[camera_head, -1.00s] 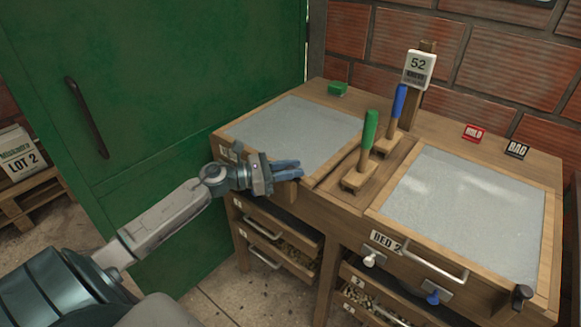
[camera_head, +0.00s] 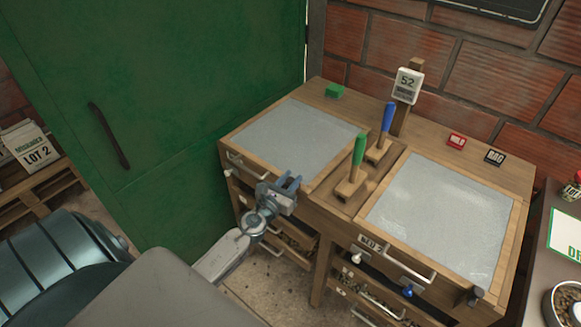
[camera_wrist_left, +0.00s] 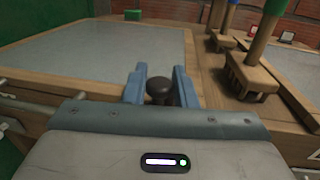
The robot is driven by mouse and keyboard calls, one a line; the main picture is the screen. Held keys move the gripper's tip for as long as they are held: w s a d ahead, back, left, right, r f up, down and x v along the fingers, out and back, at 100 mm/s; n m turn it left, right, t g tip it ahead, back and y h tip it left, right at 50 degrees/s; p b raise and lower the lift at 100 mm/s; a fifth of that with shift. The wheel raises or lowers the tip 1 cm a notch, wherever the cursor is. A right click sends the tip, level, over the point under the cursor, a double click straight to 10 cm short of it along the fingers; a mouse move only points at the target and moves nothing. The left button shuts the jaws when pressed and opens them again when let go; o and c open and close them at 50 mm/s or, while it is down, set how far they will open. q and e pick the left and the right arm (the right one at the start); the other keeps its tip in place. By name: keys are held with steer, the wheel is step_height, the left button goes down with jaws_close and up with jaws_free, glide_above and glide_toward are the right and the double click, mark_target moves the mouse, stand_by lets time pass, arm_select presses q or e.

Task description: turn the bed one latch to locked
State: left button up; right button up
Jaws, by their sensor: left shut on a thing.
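Bed one (camera_head: 290,140) is the left framed bed with a pale grey surface; it also shows in the left wrist view (camera_wrist_left: 100,55). A dark round knob (camera_wrist_left: 160,90), apparently its latch, stands at its front right corner. My left gripper (camera_head: 284,184) is at this corner, its arm coming up from below. In the left wrist view, the blue fingers of my left gripper (camera_wrist_left: 160,85) stand on both sides of the knob and are shut on it. In the head view the gripper hides the knob. I cannot read the latch's position. My right gripper is not in view.
Bed two (camera_head: 440,215) lies right, with a dark knob (camera_head: 476,294) at its front corner. Green (camera_head: 358,150) and blue (camera_head: 388,118) handled rakes stand between the beds. Drawers (camera_head: 290,240) sit below. A green door (camera_head: 170,100) is at left.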

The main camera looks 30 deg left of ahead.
arm_select(q)
steer(key=n+y, duration=0.1)
steer(key=n+y+p, duration=0.1)
steer(key=y, duration=0.1)
steer(key=shift+d+r, duration=0.1)
steer(key=shift+r, duration=0.1)
steer(key=n+g+y, duration=0.1)
steer(key=y, duration=0.1)
steer(key=shift+f+n+y, duration=0.15)
steer(key=shift+n+y, duration=0.25)
steer(key=shift+n+g+y, duration=1.6)
steer(key=shift+n+y, duration=0.2)
steer(key=shift+y, duration=0.6)
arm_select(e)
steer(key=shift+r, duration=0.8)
arm_select(q)
steer(key=o, duration=0.9)
steer(key=b+v, duration=0.4)
steer(key=v, duration=0.6)
steer(key=shift+s+d, duration=0.2)
steer(key=shift+d, duration=0.1)
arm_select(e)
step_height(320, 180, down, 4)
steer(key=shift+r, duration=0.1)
